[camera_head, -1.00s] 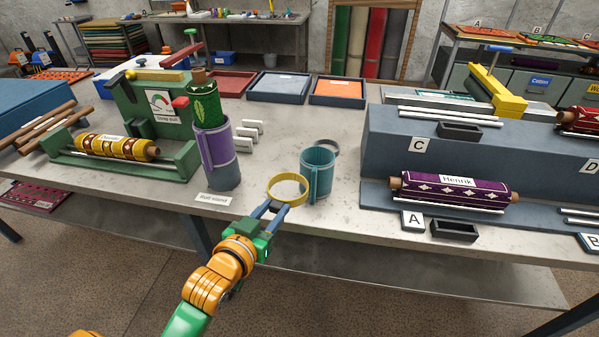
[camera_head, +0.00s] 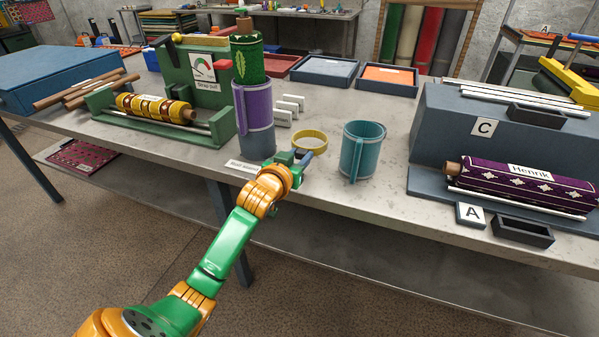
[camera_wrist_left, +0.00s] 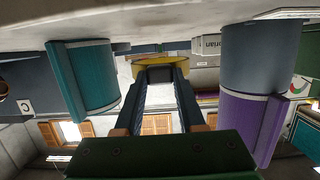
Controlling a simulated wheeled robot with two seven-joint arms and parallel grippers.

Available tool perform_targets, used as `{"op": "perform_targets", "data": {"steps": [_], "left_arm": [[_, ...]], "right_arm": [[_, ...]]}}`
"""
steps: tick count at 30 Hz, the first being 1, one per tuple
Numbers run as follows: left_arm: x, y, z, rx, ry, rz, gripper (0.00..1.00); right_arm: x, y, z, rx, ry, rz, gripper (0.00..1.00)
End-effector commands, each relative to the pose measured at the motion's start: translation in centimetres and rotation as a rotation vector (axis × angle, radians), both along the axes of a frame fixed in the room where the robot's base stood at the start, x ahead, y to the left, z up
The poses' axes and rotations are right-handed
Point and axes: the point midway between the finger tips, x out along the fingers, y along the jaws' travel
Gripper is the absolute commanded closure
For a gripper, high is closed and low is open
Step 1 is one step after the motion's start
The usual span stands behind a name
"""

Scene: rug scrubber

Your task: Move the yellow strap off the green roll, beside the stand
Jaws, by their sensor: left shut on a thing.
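The green roll (camera_head: 249,62) stands upright in a purple and grey stand (camera_head: 254,118), with no yellow strap around its visible part. The yellow strap (camera_head: 310,136) is a ring, low at the table, right of the stand and left of a teal cup (camera_head: 361,152). My left gripper (camera_head: 301,158) is shut on the strap's near side. The left wrist view shows the strap (camera_wrist_left: 152,63) at the fingertips, between the teal cup and the stand. I cannot tell whether the strap touches the table. My right gripper is not in view.
Small white cards (camera_head: 284,112) stand behind the strap. A green machine with a yellow patterned roll (camera_head: 152,108) is at left. A grey stepped block (camera_head: 450,120) with a purple roll (camera_head: 522,182) is at right. Bare tabletop lies right of the teal cup.

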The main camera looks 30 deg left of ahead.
Motion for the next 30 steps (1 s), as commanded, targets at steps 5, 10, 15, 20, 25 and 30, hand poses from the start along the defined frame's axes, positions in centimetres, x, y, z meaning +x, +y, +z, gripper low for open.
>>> {"op": "perform_targets", "data": {"steps": [5,10,15,20,25,30], "left_arm": [[0.9,0.7,-2.9,-0.001,0.004,0.001,1.0],[0.9,0.6,-4.3,0.002,-0.001,0.0,1.0],[0.9,0.6,-4.3,0.002,-0.001,0.0,1.0],[0.9,0.6,-4.4,0.002,0.0,0.0,0.37],[0.8,0.6,-4.4,0.002,0.0,0.0,0.32],[0.8,0.6,-4.2,0.002,-0.001,0.0,0.32]], "right_arm": [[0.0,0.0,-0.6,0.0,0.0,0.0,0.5],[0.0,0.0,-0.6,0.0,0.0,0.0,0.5],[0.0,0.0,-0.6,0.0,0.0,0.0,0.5],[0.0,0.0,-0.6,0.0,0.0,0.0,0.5],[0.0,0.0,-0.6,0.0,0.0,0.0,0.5],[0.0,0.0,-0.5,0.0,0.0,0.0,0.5]]}}
